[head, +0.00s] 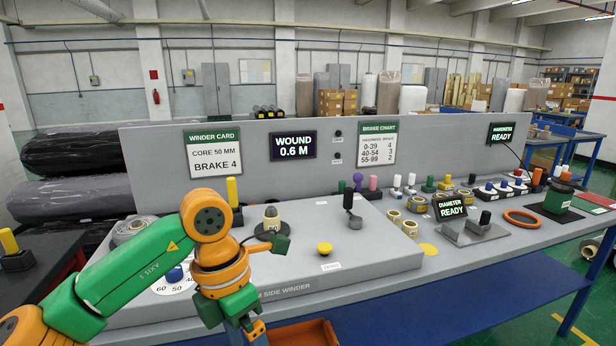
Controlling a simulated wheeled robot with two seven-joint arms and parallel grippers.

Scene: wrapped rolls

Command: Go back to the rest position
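My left arm, green and orange, comes in from the lower left, in front of the grey side winder (390,262). My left gripper (252,328) hangs low at the winder's front edge, pointing down, seen from behind the wrist. Its fingertips are partly hidden, so whether it is open or shut does not show. I see nothing held in it. My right gripper is not in view. A roll (130,228) lies on the winder's left end, partly behind my arm.
A black lever (353,212), a yellow button (324,249) and a blue knob (174,274) stand on the winder. Small rolls (409,228), a display (450,207) and an orange ring (521,218) lie to the right. An orange bin (308,333) sits below the front edge.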

